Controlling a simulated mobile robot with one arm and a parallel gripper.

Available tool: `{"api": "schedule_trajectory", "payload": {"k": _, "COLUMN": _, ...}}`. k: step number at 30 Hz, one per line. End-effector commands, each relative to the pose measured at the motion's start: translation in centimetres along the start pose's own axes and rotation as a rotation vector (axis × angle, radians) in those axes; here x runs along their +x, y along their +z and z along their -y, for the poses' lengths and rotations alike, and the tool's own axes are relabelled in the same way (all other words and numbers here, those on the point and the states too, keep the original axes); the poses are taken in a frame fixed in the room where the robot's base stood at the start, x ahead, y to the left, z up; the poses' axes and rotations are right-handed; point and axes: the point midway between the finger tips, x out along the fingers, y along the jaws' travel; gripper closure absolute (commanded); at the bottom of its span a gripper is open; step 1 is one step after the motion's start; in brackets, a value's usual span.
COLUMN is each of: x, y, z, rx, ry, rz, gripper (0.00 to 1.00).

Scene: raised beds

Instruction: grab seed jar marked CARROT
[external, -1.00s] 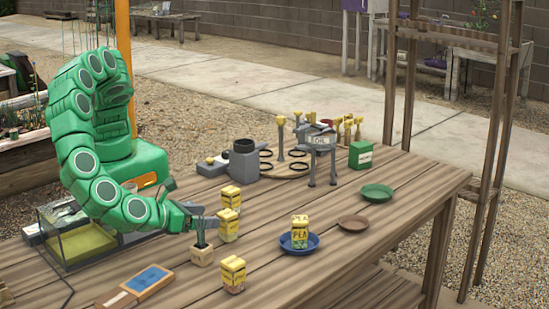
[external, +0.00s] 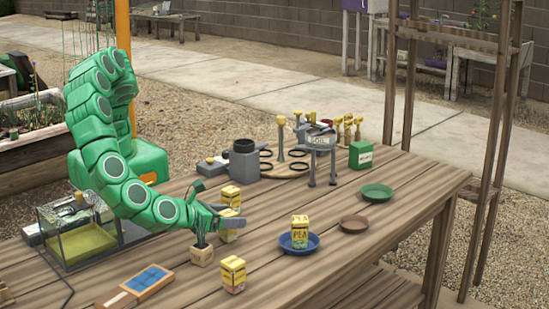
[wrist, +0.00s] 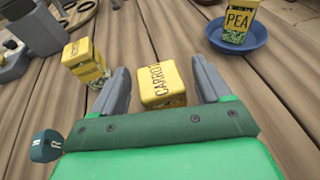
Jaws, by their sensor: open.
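The yellow seed jar marked CARROT (wrist: 162,84) stands between my two fingers in the wrist view, its lettering showing on top. My gripper (wrist: 161,70) is open, with one finger on each side of the jar. I cannot tell whether either finger touches it. In the external view my gripper (external: 236,217) is at the middle yellow jar (external: 228,236), partly hiding it. Another yellow jar (external: 230,195) stands just behind; it also shows at left in the wrist view (wrist: 84,62), its label hard to read. A PEA jar (external: 300,232) stands on a blue dish (external: 286,244).
Another yellow jar (external: 232,276) is nearer the front. A glass-sided tray (external: 88,243) lies below my arm. A brown dish (external: 354,223) and a green dish (external: 377,192) are at right.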

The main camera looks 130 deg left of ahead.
Motion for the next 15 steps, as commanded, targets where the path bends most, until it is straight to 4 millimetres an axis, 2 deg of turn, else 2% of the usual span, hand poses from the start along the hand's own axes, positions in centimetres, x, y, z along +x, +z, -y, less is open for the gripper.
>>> {"api": "schedule_trajectory", "payload": {"k": 3, "x": -0.03, "y": 0.01, "z": 0.0, "rx": 0.0, "ry": 0.0, "rz": 0.0, "gripper": 0.25}}
{"api": "schedule_trajectory", "payload": {"k": 15, "x": -0.03, "y": 0.0, "z": -0.02, "rx": 0.001, "ry": 0.0, "rz": 0.0, "gripper": 0.85}}
